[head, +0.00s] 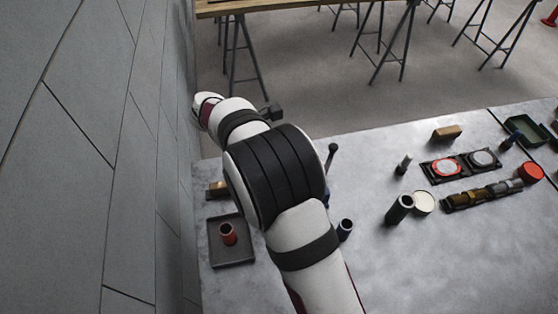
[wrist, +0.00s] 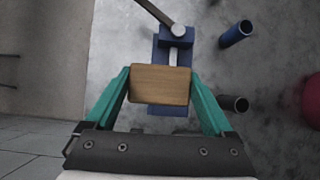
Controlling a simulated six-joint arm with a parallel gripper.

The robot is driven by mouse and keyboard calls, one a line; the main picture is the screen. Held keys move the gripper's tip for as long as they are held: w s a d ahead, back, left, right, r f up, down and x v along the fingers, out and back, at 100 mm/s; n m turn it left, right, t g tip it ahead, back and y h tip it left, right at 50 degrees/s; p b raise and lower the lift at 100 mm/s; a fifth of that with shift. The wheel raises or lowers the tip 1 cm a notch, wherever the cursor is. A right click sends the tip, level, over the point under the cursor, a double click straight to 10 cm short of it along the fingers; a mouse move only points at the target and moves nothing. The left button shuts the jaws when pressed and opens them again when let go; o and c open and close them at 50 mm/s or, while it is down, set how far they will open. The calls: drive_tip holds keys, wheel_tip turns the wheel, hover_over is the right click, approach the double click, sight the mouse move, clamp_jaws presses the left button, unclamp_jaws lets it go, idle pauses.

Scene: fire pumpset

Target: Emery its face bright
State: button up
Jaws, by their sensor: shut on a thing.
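In the wrist view my gripper (wrist: 160,84) has green fingers closed on the two ends of a wooden block (wrist: 160,80). The block is over a blue vise (wrist: 172,42) and hides part of it. A pale grey strip shows between the vise's blue parts, just past the block; I cannot tell whether the block touches it. The vise's bar handle (wrist: 155,12) runs to the upper left. In the head view my arm hides the gripper and most of the vise; a dark handle (head: 332,155) sticks out to the right of the arm.
A blue tube (wrist: 236,34) and a dark tube (wrist: 233,103) stand right of the vise. A tray (head: 232,262) holds a red cup (head: 228,236). Several parts sit at the right, with a second block (head: 447,133). A wall (head: 95,150) rises close at left.

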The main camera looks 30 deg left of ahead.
idle(0.6)
drive_tip(key=shift+s+d, duration=2)
drive_tip(key=shift+w+a, duration=0.1)
drive_tip(key=shift+w+a, duration=1.9)
idle(0.3)
drive_tip(key=shift+s+d, duration=2)
